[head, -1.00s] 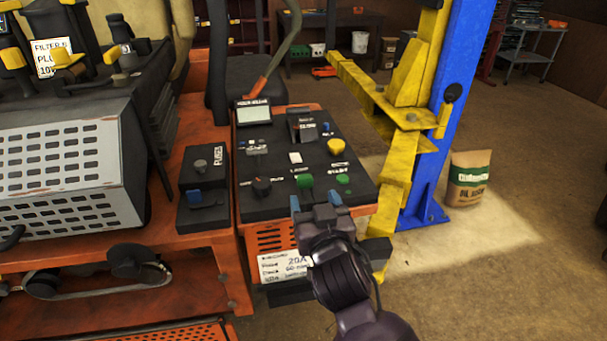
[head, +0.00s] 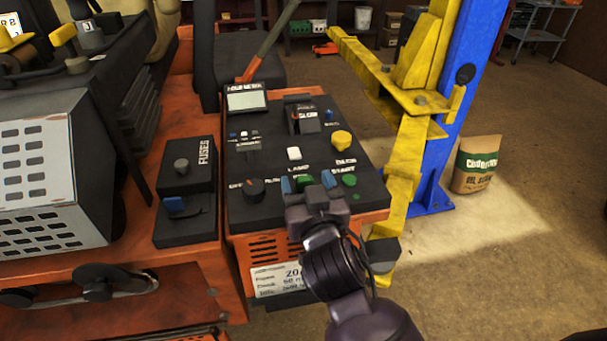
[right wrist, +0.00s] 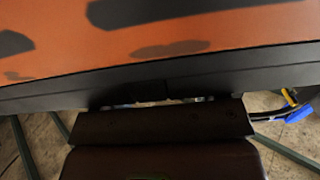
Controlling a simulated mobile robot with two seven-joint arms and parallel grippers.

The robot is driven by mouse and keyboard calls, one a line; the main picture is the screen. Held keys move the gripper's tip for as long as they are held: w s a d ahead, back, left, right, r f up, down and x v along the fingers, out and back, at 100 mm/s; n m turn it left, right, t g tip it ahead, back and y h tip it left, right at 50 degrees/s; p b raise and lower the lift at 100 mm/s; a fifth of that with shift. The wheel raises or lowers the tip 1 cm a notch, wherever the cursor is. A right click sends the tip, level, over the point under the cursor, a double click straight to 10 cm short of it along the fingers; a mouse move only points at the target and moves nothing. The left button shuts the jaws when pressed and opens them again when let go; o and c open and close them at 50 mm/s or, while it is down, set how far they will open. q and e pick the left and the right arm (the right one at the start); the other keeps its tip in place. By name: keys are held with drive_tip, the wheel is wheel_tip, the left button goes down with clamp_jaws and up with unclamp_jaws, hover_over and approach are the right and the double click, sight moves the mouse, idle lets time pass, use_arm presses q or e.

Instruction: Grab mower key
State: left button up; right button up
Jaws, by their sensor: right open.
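The black control panel (head: 270,205) of the orange mower fills the middle of the head view. A small green piece (head: 304,183), which may be the mower key, stands near its front edge; I cannot make out its shape. My right gripper (head: 307,184) is open at that edge. Its blue-tipped fingers appear on either side of the green piece, but I cannot tell whether they touch it. The right wrist view shows an orange surface with a dark edge close by; no key is visible there. My left gripper is not in view.
A dark knob (head: 254,189), a white switch (head: 294,154), a yellow knob (head: 342,140) and a green button (head: 349,180) sit near the green piece. A fuse box (head: 188,173) is on the left. A yellow lift arm (head: 403,180) and blue post (head: 437,155) stand close on the right.

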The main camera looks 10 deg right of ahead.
drive_tip(key=shift+s, duration=0.15)
drive_tip(key=shift+s+r, duration=0.1)
drive_tip(key=shift+s, duration=0.05)
drive_tip(key=shift+c, duration=0.7)
drive_tip(key=c, duration=0.9)
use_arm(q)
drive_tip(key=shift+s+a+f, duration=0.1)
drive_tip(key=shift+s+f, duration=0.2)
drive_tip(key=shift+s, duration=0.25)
use_arm(e)
drive_tip(key=shift+o, duration=0.2)
